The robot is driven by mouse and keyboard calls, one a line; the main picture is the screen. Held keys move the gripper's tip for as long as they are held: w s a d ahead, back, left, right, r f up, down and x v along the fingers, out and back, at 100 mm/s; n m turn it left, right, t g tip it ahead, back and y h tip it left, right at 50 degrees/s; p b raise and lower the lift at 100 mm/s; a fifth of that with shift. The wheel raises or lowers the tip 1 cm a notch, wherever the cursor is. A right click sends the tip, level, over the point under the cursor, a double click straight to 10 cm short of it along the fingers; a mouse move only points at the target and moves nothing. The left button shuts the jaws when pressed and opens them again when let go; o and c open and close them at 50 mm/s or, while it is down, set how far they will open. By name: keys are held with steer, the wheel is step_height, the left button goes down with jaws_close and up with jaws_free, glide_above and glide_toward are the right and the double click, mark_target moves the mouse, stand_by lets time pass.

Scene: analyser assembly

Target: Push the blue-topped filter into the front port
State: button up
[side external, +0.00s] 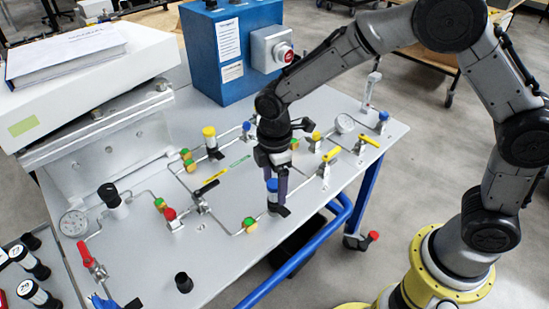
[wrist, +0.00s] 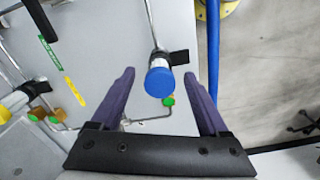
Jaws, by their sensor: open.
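The blue-topped filter (wrist: 158,80) stands between my open fingers in the wrist view, its round blue cap facing the camera and its pale body behind it. In the side view the filter (side external: 272,186) is upright near the table's front edge, partly hidden by my fingers. A black bracket or holder (wrist: 176,57) sits at its base, on a thin metal tube line. The front port itself is hidden under the filter, so I cannot tell how deep it sits. My gripper (side external: 277,180) points down with its fingers on either side of the filter; in the wrist view the fingers (wrist: 163,88) stand apart from it.
Tubing with green-yellow fittings (side external: 249,225), a yellow-topped filter (side external: 209,137) and a black-topped filter (side external: 110,195) stand on the grey panel (side external: 330,105). A blue box (side external: 235,50) with a red button is behind. Several loose filters lie in a tray (side external: 62,265) at left.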

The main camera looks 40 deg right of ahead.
step_height(320, 180, up, 10)
steer(key=shift+r, duration=0.1)
steer(key=s+d+r+m+t, duration=0.4)
steer(key=s+d+r, duration=0.4)
steer(key=d+r, duration=0.3)
steer(key=s+d+f+m, duration=0.1)
steer(key=s+m, duration=0.4)
steer(key=s, duration=0.1)
steer(key=s+d+f+m+t, duration=0.1)
steer(key=s+d+f+m, duration=0.1)
steer(key=s+m, duration=0.3)
steer(key=s, duration=0.2)
steer(key=shift+s+d+f+m+t, duration=0.15)
steer(key=shift+s+d+m+t, duration=0.1)
steer(key=shift+s+m+t, duration=0.05)
